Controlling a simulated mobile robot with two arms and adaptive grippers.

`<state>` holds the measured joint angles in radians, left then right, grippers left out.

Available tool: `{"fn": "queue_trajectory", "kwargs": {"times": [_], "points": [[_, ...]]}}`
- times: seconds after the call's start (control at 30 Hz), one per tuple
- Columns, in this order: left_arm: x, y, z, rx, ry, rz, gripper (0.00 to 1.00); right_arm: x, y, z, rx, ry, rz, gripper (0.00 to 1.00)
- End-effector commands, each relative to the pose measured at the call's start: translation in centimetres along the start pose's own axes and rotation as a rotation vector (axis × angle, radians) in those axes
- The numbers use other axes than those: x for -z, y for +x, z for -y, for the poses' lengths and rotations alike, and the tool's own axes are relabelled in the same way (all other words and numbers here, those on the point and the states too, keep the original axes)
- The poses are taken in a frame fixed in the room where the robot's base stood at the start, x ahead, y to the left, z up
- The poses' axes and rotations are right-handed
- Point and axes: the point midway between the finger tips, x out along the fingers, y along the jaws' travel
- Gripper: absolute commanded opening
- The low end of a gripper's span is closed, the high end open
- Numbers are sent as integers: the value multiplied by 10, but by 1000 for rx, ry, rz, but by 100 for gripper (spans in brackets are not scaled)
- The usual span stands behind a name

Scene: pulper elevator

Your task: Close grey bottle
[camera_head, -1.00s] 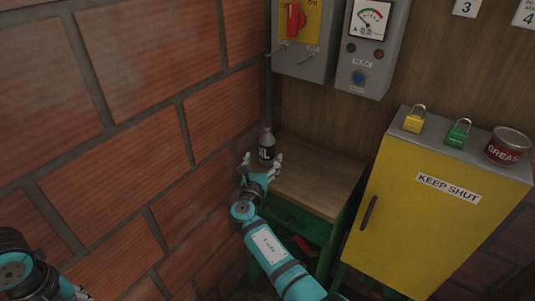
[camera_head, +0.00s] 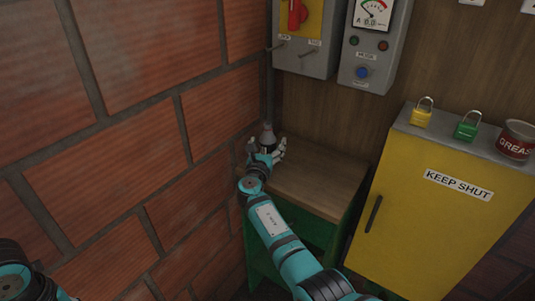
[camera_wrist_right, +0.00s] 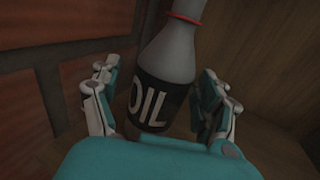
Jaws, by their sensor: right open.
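The grey bottle (camera_head: 268,136) stands at the back left of a small wooden-topped table, near the brick wall. In the right wrist view the bottle (camera_wrist_right: 168,58) has a black label reading OIL and a red ring on its neck; its top is cut off by the frame. My right gripper (camera_head: 267,152) is open, with one finger on each side of the bottle's labelled body (camera_wrist_right: 155,103). A gap shows between the fingers and the bottle. My left arm shows at the lower left corner of the head view, but its fingers cannot be made out.
The table (camera_head: 315,178) has a clear top to the right of the bottle. A yellow cabinet (camera_head: 430,220) stands at the right, with a yellow padlock (camera_head: 422,115), a green padlock (camera_head: 467,128) and a grease can (camera_head: 515,141) on top. Grey switch boxes hang above.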

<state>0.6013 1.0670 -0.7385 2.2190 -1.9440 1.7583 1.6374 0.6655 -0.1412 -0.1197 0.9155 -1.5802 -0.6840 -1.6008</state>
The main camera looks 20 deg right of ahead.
Motion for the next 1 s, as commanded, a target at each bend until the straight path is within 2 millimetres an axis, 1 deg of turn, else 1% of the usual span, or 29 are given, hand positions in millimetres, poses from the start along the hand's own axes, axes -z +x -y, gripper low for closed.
{"fn": "queue_trajectory", "kwargs": {"times": [0.3,0.83,1.0], "points": [[0,-1,0,0,0,0,16,-1,0,0,0,0,0,78],[0,-1,0,0,0,0,16,-1,0,0,1,0,0,8],[0,-1,0,0,0,0,16,-2,0,0,0,0,2,8]]}}
